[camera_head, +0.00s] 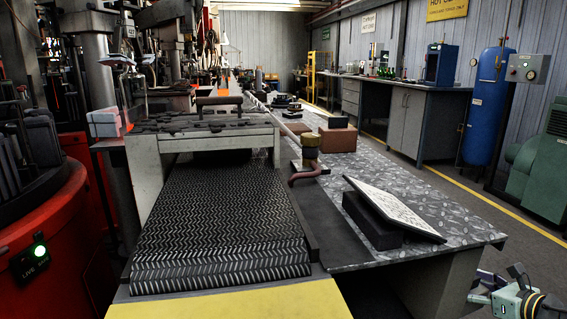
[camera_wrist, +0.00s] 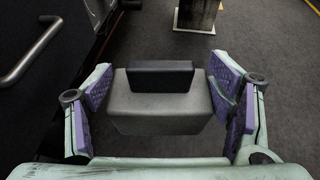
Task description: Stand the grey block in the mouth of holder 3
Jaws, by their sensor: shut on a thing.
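The grey block (camera_wrist: 160,112) is between the two purple-padded fingers of my gripper (camera_wrist: 162,90) in the wrist view. My gripper is shut on it, a finger on each side. A darker raised slab (camera_wrist: 160,78) shows at the block's far edge. In the head view my gripper (camera_head: 505,298) is at the lower right corner, beyond the table's front corner; I cannot make out the block there. No holder marked 3 is readable in either view.
A red rotary machine (camera_head: 60,225) with dark upright pieces stands at left. A conveyor with a ridged dark belt (camera_head: 220,220) runs up the middle. A patterned table (camera_head: 400,180) bears a tilted white board (camera_head: 390,205) on a dark block (camera_head: 370,225). The wrist view shows open floor (camera_wrist: 270,60).

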